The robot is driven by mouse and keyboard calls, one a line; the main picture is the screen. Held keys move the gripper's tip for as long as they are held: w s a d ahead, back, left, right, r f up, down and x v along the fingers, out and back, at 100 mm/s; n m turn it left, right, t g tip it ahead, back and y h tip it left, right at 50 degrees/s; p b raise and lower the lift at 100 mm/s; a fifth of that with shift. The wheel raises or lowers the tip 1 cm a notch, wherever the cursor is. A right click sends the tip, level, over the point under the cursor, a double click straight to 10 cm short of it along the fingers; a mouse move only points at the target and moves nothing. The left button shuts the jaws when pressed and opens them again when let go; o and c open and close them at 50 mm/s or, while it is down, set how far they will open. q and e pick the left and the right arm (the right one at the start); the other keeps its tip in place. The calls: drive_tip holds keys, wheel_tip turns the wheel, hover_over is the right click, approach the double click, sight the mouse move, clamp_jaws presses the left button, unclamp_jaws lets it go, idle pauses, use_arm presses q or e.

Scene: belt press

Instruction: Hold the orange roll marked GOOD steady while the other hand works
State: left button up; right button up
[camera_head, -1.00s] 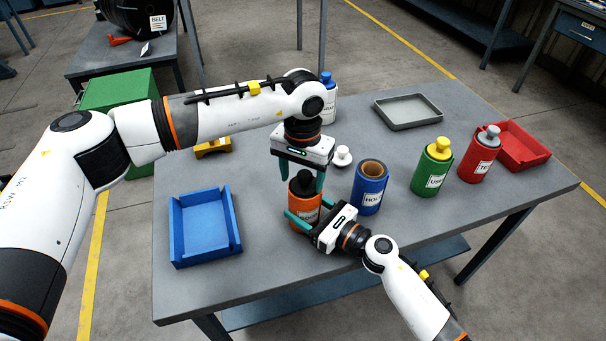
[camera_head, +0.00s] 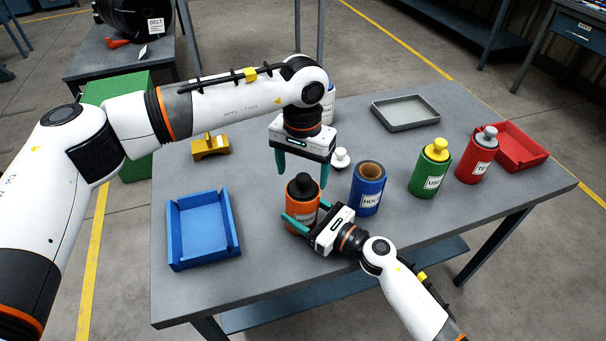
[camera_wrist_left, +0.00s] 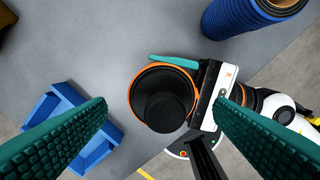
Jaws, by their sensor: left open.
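The orange roll (camera_head: 300,218) with a black cap (camera_head: 302,186) stands upright near the table's front edge. Its label is partly covered and hard to read. My right gripper (camera_head: 312,212) reaches in from the front right, with its teal fingers on either side of the roll's body, apparently closed on it. My left gripper (camera_head: 303,174) is open, pointing down just above and behind the cap, with nothing between its fingers. In the left wrist view, the roll (camera_wrist_left: 138,92) and its cap (camera_wrist_left: 166,112) show from above, between and below the open fingers.
A blue roll (camera_head: 367,195) stands close to the right, with a small white knob (camera_head: 340,158) behind. Green (camera_head: 430,172) and red (camera_head: 476,160) bottles stand farther right. A blue tray (camera_head: 204,262) lies left, a yellow block (camera_head: 210,148) behind it, a grey tray (camera_head: 405,125) at back.

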use_arm(q)
drive_tip(key=shift+r, duration=1.95)
drive_tip(key=shift+a, duration=0.1)
clamp_jaws()
idle(0.5)
drive_tip(key=shift+r, duration=0.1)
wheel_tip(320, 180, up, 6)
drive_tip(key=n, duration=0.3)
drive_tip(key=f, duration=0.5)
drive_tip(key=s+f, duration=0.1)
drive_tip(key=f, duration=0.1)
drive_tip(key=shift+f, duration=0.4)
drive_tip(key=shift+w+d+f, duration=0.15)
drive_tip(key=shift+d+f, duration=0.05)
drive_tip(key=shift+f, duration=0.4)
idle(2.2)
